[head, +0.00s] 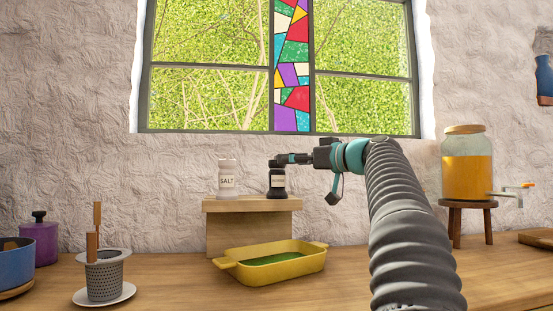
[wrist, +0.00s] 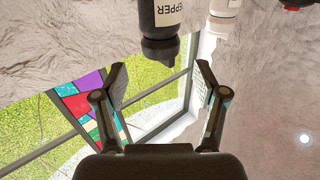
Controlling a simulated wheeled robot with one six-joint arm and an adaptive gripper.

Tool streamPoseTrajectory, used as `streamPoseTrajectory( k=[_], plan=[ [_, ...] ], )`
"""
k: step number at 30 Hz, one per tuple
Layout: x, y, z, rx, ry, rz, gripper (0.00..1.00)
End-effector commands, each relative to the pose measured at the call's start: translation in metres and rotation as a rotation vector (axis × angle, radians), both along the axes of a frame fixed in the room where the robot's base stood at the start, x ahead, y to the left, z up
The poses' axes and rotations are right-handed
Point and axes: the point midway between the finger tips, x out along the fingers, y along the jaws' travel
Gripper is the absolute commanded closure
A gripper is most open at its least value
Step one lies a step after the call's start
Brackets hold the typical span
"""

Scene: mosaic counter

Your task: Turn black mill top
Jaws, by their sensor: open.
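The black mill (head: 277,182), labelled as pepper, stands upright on the right part of a wooden riser. My gripper (head: 284,159) reaches in from the right, level with the mill's top; in the head view the gap between them is too small to judge. In the wrist view, which is turned over, the mill (wrist: 166,15) hangs from the top edge with its dark top (wrist: 160,50) pointing down. The open fingers (wrist: 161,76) are spread to either side, with the mill top just beyond the tips and between their lines. Nothing is held.
A white salt mill (head: 227,178) stands left on the riser (head: 235,206); it also shows in the wrist view (wrist: 224,8). A yellow dish (head: 252,271) sits in front. A drink dispenser (head: 467,170) stands at right. Wall and window are behind.

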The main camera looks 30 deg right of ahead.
Motion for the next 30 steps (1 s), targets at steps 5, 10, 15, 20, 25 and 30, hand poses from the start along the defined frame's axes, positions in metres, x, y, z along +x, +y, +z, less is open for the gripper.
streamPoseTrajectory(
  k=[5, 10, 15, 20, 25, 30],
  plan=[
    [0.03, 0.014, 0.001, 0.001, 0.001, 0.005, 0.28],
    [0.048, 0.022, 0.0, 0.0, 0.001, 0.006, 0.28],
    [0.055, 0.025, 0.0, 0.0, 0.0, 0.005, 0.28],
    [0.056, 0.025, 0.0, 0.0, 0.001, 0.004, 0.28],
    [0.055, 0.025, 0.0, 0.0, 0.001, 0.004, 0.43],
    [0.055, 0.025, 0.0, 0.0, 0.001, 0.004, 0.86]
  ],
)
